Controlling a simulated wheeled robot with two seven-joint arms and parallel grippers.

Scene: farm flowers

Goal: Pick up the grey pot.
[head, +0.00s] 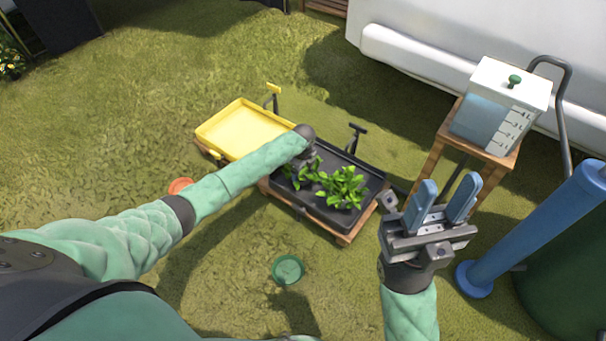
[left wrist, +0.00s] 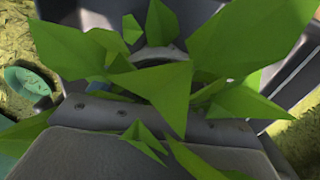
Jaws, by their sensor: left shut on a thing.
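The grey pot (left wrist: 158,53) shows only as a curved grey rim between green leaves in the left wrist view; the leaves hide the rest. My left gripper (head: 303,160) reaches down into the black tray (head: 318,210), at the left plant, and is shut on the pot. Its fingertips are hidden by leaves and the wrist. A second leafy plant (head: 343,187) stands to the right in the same tray. My right gripper (head: 440,203) has two blue fingers spread apart, open and empty, to the right of the tray.
A yellow tray (head: 245,128) adjoins the black one. A green pot (head: 288,269) and an orange pot (head: 180,186) are on the grass. A water tank (head: 500,108) on a wooden stand and a blue cylinder (head: 535,228) stand right. Grass at left is clear.

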